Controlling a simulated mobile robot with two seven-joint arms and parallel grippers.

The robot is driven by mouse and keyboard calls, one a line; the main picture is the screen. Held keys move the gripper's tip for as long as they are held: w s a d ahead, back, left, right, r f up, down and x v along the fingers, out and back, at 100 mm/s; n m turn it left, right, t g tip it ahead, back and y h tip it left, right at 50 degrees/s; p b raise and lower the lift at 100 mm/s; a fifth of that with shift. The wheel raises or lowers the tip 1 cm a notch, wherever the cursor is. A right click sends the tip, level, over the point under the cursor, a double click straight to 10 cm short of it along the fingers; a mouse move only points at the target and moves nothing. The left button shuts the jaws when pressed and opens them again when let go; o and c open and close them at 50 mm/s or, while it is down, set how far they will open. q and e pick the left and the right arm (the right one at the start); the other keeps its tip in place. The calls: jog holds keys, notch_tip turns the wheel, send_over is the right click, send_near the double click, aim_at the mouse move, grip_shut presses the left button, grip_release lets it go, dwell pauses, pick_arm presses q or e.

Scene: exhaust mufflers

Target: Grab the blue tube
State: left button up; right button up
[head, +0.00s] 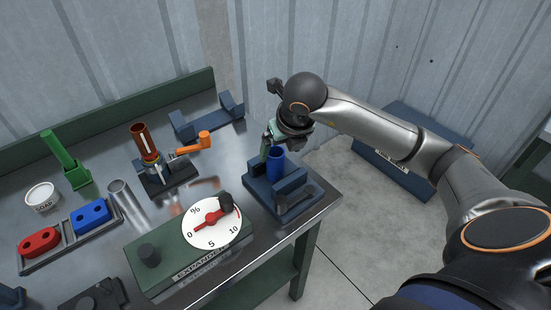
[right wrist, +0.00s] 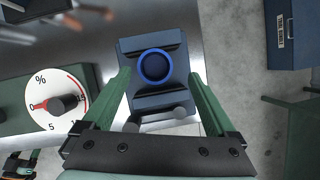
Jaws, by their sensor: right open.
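The blue tube (head: 275,164) stands upright in a dark blue holder (head: 262,190) near the right corner of the metal table. In the right wrist view the tube (right wrist: 155,66) shows from above as a ring, in the middle of the holder (right wrist: 128,47). My right gripper (head: 268,140) hangs just above and beside the tube. In the right wrist view its two green fingers (right wrist: 158,85) are spread wide, with the tube seen between and beyond their tips. The fingers are empty. My left gripper does not show.
A green expander box (head: 165,262) with a dial (head: 212,222) stands left of the holder. A dark blue box (head: 385,165) is on the floor.

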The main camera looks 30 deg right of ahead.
aim_at(277, 154)
jog(key=x, duration=0.4)
jog(key=shift+w+a+f+p, duration=0.2)
jog(key=shift+a+p, duration=0.1)
jog(key=shift+p, duration=0.05)
grip_shut()
dwell(0.4)
